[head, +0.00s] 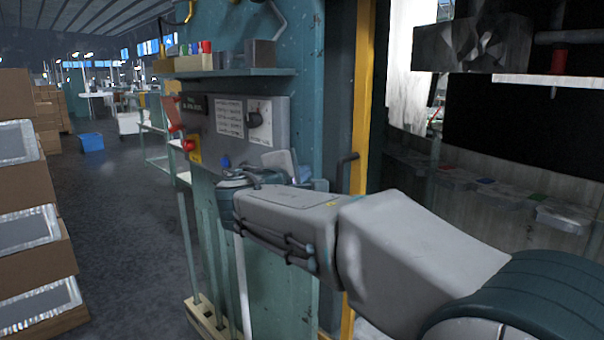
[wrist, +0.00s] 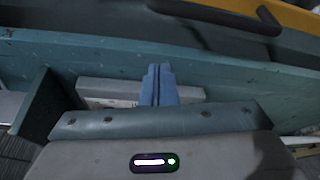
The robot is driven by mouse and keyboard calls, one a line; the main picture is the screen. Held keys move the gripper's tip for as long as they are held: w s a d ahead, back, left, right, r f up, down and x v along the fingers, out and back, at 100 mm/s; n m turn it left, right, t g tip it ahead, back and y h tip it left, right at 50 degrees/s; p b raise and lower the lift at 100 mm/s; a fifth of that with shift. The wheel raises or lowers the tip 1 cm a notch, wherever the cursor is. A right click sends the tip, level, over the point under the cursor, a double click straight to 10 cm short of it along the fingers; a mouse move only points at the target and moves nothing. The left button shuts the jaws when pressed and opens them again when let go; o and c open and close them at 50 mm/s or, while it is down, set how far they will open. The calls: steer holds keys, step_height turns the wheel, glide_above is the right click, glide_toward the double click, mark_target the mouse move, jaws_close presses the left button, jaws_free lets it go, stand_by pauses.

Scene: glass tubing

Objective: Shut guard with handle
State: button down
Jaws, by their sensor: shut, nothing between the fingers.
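The guard's yellow upright edge (head: 362,95) stands beside the teal machine column, with the machine's interior uncovered to its right. A dark bar handle (head: 347,170) sits on that edge, its lower part hidden by my arm. In the wrist view the yellow edge (wrist: 300,18) crosses the top right corner, with the dark handle (wrist: 268,19) by it. My gripper (head: 225,162) is in front of the column, left of the handle and apart from it. Its blue fingers (wrist: 158,85) are together and empty in the wrist view, pointing toward the teal surface.
A grey control panel (head: 232,120) with a red button (head: 188,145) is close behind my gripper. A shelf (head: 235,73) with small items is above it. Rods stand in a wooden rack (head: 205,318) below.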

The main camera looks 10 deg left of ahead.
steer(key=p+x, duration=0.1)
steer(key=x, duration=0.5)
steer(key=s+d, duration=0.1)
steer(key=s+d+r+p, duration=0.1)
steer(key=d, duration=0.1)
steer(key=shift+d, duration=0.1)
